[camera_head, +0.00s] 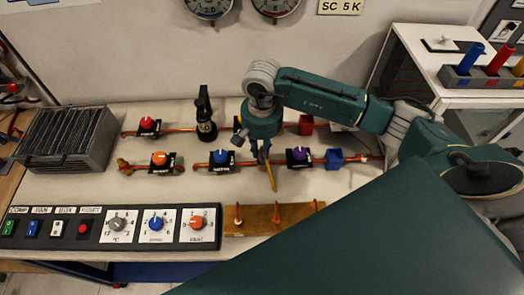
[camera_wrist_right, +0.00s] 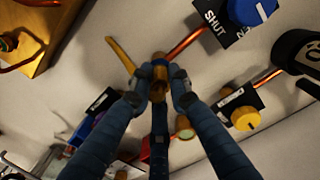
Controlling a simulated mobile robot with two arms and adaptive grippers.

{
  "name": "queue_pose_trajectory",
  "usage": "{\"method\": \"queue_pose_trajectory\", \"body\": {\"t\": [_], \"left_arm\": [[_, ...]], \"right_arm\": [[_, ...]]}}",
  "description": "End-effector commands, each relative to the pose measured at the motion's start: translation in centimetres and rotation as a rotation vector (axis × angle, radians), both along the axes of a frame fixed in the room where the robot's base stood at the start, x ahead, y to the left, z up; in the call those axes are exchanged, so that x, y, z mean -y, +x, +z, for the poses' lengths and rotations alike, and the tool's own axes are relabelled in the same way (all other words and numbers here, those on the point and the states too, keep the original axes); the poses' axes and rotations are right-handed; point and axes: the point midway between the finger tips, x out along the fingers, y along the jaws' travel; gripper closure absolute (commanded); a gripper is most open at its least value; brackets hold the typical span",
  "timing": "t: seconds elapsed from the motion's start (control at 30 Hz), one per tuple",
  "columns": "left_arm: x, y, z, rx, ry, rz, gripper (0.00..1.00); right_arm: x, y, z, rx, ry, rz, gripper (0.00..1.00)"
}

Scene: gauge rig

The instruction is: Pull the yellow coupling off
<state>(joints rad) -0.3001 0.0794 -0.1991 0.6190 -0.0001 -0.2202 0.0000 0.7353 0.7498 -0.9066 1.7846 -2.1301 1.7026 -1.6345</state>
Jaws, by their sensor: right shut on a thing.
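The yellow coupling (camera_wrist_right: 158,78) is a short brass-yellow fitting with a round opening, and a yellow lever (camera_wrist_right: 120,55) extends from beside it. My right gripper (camera_wrist_right: 160,88) is shut on it, one finger on each side. A copper pipe (camera_wrist_right: 184,46) leads up to it from the blue-knobbed valve marked SHUT; I cannot tell whether they are joined. In the head view my right gripper (camera_head: 262,154) points down between the blue valve (camera_head: 222,158) and the purple valve (camera_head: 299,154); the yellow lever (camera_head: 271,179) sticks out towards the front. My left gripper is not in view.
A red block (camera_head: 305,124) and a blue block (camera_head: 334,159) sit right of the gripper. An orange valve (camera_head: 159,160) and a black upright fitting (camera_head: 205,115) stand to the left.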

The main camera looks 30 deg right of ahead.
Motion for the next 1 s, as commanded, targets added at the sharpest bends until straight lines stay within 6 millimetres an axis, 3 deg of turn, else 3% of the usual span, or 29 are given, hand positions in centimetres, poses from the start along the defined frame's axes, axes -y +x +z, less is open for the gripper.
{"method": "queue_pose_trajectory", "body": {"t": [1.0], "left_arm": [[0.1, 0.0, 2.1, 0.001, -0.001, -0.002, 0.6]], "right_arm": [[0.1, 0.1, 4.6, 0.003, -0.001, 0.0, 1.0]]}}
